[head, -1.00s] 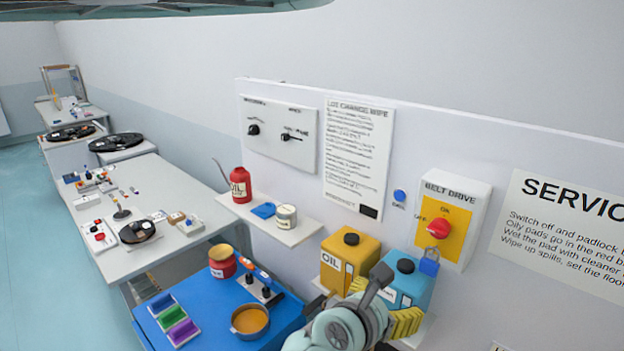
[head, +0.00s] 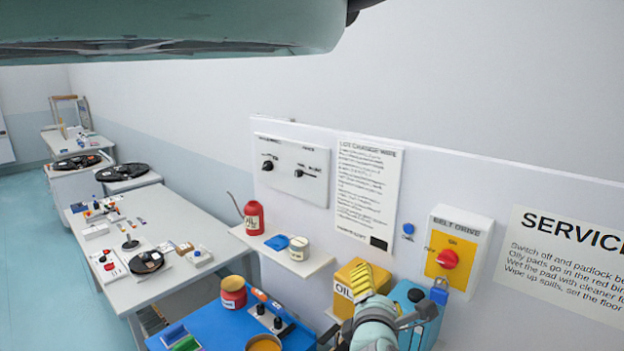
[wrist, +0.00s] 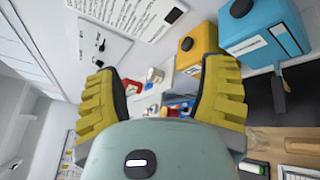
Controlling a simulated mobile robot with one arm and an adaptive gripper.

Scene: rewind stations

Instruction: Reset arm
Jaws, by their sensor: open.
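My gripper (head: 382,300) is in front of the wall shelf at the lower right of the head view, before the yellow oil can (head: 352,278) and the blue can (head: 414,298). Its yellow ribbed fingers are spread wide in the wrist view (wrist: 160,90), with nothing held between them. Past the gap, small items on a shelf and the blue bench show far off. In the wrist view, the yellow can (wrist: 198,47) and blue can (wrist: 262,35) are beyond the right finger. In the head view, my gripper partly hides both cans. A large part of my arm crosses the top.
A belt drive switch box (head: 458,255) with a red knob and a blue padlock (head: 439,290) is right of my gripper. A small shelf (head: 283,250) holds a red oil can (head: 254,217). Open floor (head: 40,240) lies far left.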

